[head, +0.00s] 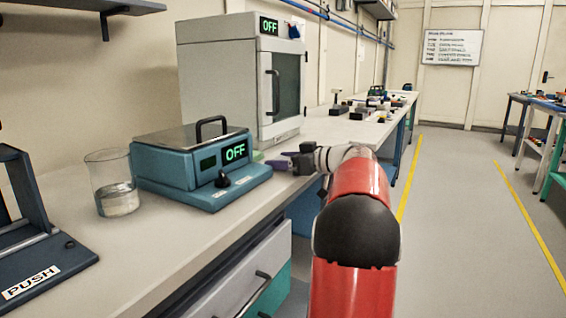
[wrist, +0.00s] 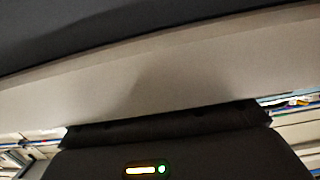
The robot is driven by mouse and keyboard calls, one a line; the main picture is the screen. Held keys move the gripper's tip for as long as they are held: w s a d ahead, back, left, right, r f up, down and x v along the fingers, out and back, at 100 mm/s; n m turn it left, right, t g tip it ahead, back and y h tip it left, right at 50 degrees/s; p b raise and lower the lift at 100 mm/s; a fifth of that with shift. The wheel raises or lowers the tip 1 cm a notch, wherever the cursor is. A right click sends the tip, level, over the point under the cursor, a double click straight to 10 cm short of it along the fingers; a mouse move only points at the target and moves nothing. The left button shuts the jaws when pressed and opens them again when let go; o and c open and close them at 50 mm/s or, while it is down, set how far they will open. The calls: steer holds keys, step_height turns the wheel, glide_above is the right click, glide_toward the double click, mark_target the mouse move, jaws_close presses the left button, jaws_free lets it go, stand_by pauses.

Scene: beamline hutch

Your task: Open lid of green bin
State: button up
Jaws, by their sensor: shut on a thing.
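My gripper (head: 284,163) is at the bench edge, in front of the grey cabinet and right of the teal hot plate. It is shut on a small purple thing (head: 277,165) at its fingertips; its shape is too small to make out. A small light green thing (head: 257,156) lies on the bench just left of it. I cannot tell whether this is part of the green bin, and no bin or lid shows clearly. In the wrist view a plain beige surface (wrist: 150,75) and a dark band above it fill most of the picture, close up.
The teal hot plate (head: 195,172) reads OFF, with a glass beaker (head: 119,198) of clear liquid beside it. The grey cabinet (head: 218,85) stands behind. A drawer front (head: 240,285) with a dark handle is under the bench (head: 150,250). The floor (head: 460,220) to the right is clear.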

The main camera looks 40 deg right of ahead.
mark_target(283, 159)
steer(key=shift+r, duration=0.1)
step_height(283, 159, up, 19)
steer(key=p, duration=0.3)
steer(key=shift+p, duration=0.35)
steer(key=shift+r, duration=0.35)
